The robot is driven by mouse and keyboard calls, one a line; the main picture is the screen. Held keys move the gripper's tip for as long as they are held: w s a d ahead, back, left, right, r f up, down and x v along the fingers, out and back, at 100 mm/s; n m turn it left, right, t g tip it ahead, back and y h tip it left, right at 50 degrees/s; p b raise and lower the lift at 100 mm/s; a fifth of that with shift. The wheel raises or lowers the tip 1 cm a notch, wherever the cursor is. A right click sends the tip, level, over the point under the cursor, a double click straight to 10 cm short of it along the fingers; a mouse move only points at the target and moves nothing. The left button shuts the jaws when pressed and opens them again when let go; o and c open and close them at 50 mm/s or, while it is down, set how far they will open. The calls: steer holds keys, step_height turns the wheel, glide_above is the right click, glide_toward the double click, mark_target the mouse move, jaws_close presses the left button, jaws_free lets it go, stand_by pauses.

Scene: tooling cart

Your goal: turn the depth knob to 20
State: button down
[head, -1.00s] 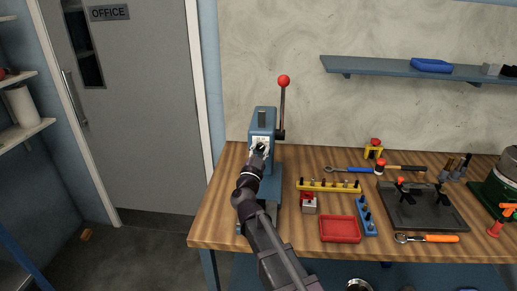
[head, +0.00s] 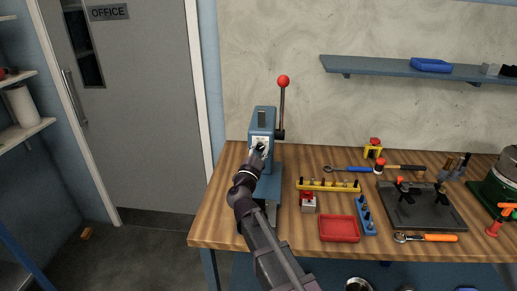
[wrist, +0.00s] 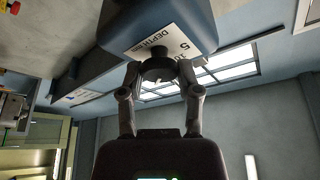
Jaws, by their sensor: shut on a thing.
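The blue press (head: 263,122) stands at the left end of the wooden bench, with a red-balled lever on its right side. A white depth dial plate is on its front face. In the wrist view the plate (wrist: 140,49) shows "DEPTH" and a 5; other marks are partly hidden. The dark depth knob (wrist: 158,68) sits at the plate, between my fingers. My gripper (wrist: 160,76) is shut on the knob. In the head view my gripper (head: 258,150) is against the press front and my arm hides most of the knob. The knob's pointer setting cannot be read.
A yellow rack (head: 328,186), a red tray (head: 340,229), a blue holder (head: 366,217) and a small red-topped block (head: 308,203) lie right of the press. A black plate (head: 425,210) is farther right. Free room above the bench.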

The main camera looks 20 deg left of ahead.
steer(key=shift+a+m+h+p, duration=0.1)
steer(key=shift+m+h+p, duration=0.3)
steer(key=shift+m, duration=0.7)
stand_by(2.1)
steer(key=shift+c, duration=1.5)
jaws_free()
